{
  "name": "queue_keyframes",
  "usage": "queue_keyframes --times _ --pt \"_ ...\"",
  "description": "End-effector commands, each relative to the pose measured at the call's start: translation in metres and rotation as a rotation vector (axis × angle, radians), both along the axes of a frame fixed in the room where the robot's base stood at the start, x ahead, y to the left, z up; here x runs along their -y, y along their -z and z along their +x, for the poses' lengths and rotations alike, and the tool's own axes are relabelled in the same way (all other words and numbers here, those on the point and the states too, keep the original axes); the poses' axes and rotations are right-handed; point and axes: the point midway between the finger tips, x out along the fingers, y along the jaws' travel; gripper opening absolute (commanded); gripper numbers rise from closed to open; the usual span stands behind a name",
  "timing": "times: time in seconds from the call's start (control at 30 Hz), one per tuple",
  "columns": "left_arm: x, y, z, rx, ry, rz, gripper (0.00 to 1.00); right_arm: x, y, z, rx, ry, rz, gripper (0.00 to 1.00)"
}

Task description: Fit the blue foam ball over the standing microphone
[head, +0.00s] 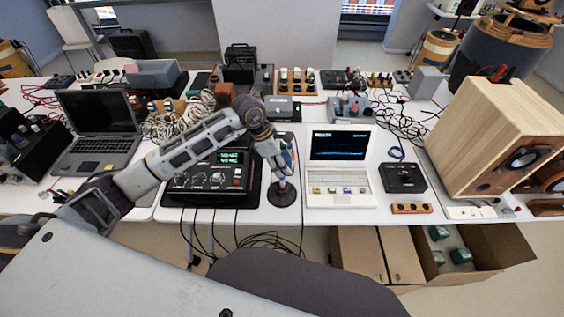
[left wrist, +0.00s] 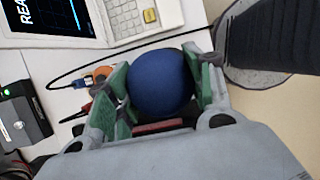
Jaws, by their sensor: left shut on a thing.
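The blue foam ball (left wrist: 161,82) sits between the green finger pads of my left gripper (left wrist: 160,88) in the left wrist view, with a pad pressed on each side. In the head view my left gripper (head: 281,170) points down over the round dark base (head: 285,197) of the standing microphone, near the front edge of the table. The microphone's head is hidden behind the gripper and ball, so I cannot tell whether the ball is around it or above it. My right gripper is not in view.
A black instrument with green digits (head: 212,180) stands just left of the base, and a white laptop (head: 340,185) just right. A black box (head: 403,178) and a wooden speaker (head: 490,135) are farther right. Cables hang over the table's front edge; an open cardboard box (head: 375,255) is below.

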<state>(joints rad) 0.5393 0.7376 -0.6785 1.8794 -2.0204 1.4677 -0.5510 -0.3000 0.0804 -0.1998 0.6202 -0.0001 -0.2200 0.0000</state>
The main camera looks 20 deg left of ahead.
Motion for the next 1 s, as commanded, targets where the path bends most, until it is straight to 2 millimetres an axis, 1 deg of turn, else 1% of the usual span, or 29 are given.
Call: queue_keyframes --times 0.47,0.5,0.67,0.7,1.0 --pt "-0.0001 0.0024 0.0001 0.000 0.000 0.000 0.40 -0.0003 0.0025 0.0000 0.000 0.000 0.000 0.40" --pt "-0.0001 0.0024 0.0001 0.000 0.000 0.000 0.55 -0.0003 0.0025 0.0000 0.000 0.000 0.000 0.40" --pt "-0.0001 0.0024 0.0000 0.000 0.000 0.000 0.75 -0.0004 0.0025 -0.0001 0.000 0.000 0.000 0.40" --pt "-0.0001 0.0024 0.0000 0.000 0.000 0.000 0.77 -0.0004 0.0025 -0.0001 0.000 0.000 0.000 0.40" --pt "-0.0001 0.0023 0.0000 0.000 0.000 0.000 0.77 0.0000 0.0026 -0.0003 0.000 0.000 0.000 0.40"
